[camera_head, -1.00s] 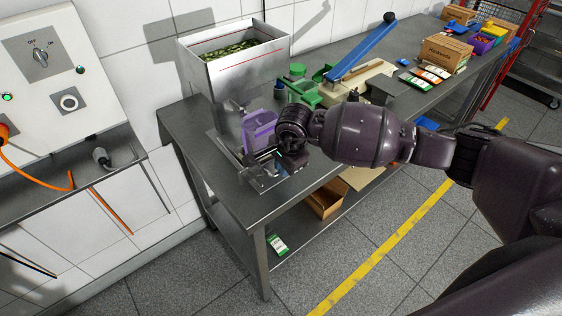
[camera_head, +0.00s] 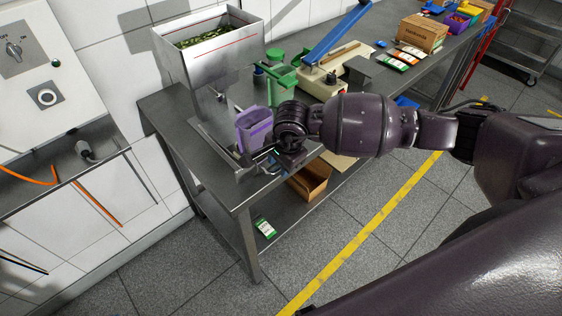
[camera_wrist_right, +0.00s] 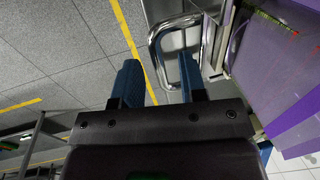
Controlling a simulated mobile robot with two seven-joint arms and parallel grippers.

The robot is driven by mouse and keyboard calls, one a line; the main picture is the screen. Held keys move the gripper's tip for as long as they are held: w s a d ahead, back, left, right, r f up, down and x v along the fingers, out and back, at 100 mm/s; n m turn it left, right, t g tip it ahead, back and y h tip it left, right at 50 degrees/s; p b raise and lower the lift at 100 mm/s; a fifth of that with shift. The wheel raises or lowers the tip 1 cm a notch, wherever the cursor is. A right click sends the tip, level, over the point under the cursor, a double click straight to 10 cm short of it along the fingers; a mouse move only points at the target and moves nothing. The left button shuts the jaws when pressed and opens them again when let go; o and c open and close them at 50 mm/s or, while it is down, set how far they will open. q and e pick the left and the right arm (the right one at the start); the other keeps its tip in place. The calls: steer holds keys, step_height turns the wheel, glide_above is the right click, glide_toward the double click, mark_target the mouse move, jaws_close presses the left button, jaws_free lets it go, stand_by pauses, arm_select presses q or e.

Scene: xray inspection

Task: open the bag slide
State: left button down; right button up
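The bag slide is a metal slide (camera_head: 246,170) low at the front of the hopper, with a purple container (camera_head: 254,130) on it. Its bent metal handle (camera_wrist_right: 155,52) shows in the right wrist view. My right gripper (camera_head: 268,158) is at the slide's front end, and my arm hides part of it. In the right wrist view its two blue fingers (camera_wrist_right: 160,80) are apart. One handle bar shows between them with gaps on both sides, and the right finger appears inside the handle loop. Contact cannot be told. My left gripper is not in view.
The steel hopper (camera_head: 212,56) with green contents stands behind on the steel table (camera_head: 166,112). A green container (camera_head: 283,86) and a blue-armed sealer (camera_head: 322,78) stand to the right. An open carton (camera_head: 309,181) is on the lower shelf. The floor in front is clear.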

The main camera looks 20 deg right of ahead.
step_height(320, 180, up, 11)
steer(key=s, duration=0.2)
steer(key=shift+d+f, duration=0.2)
steer(key=shift+d, duration=0.2)
stand_by(0.6)
